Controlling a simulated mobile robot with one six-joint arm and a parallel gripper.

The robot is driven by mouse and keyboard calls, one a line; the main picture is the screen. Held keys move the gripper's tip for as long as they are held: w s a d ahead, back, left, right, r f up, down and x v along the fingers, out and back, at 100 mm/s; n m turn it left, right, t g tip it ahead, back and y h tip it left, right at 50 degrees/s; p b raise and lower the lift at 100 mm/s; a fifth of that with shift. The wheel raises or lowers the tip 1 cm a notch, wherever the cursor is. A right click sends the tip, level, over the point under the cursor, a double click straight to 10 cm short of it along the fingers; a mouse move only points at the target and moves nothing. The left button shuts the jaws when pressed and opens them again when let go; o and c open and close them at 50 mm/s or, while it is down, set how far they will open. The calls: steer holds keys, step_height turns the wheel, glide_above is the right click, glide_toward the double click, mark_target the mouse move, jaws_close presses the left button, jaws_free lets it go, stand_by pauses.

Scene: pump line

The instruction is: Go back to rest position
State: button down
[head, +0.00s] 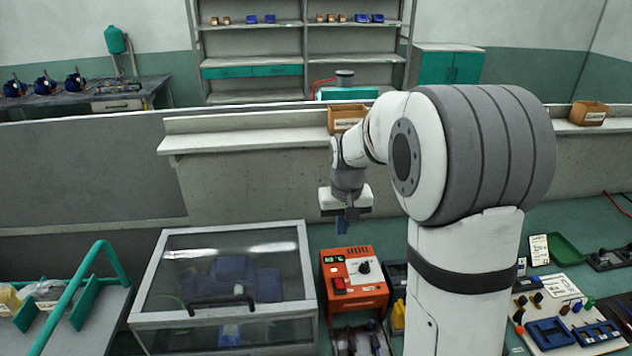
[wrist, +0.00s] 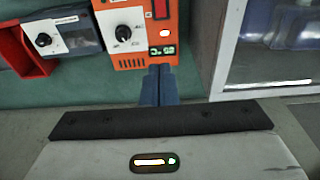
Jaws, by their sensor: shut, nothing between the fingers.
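My gripper (head: 347,221) hangs below my forearm in the head view, pointing down above the bench, behind the orange control box (head: 354,283). In the wrist view its two blue fingers (wrist: 160,84) are together with nothing between them. The orange box also shows in the wrist view (wrist: 130,47), just beyond the fingertips, with a black knob, a red switch and a lit display. I cannot tell the exact height of the fingers above the bench.
A clear-lidded case (head: 225,285) with a black handle stands left of the orange box. A ledge (head: 235,138) runs behind my gripper, with a small cardboard bin (head: 345,119) on it. A white board with blue parts (head: 560,318) lies at right. A green-handled cart (head: 85,290) is at far left.

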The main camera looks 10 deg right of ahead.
steer(key=s+r+t, duration=0.1)
steer(key=s+r, duration=0.1)
steer(key=s, duration=1)
steer(key=s+a+r, duration=0.1)
steer(key=s+r, duration=0.2)
steer(key=s, duration=1)
steer(key=shift+s+a+r+t, duration=0.15)
steer(key=shift+a+r+t, duration=0.15)
steer(key=shift+t, duration=0.1)
steer(key=shift+s, duration=0.1)
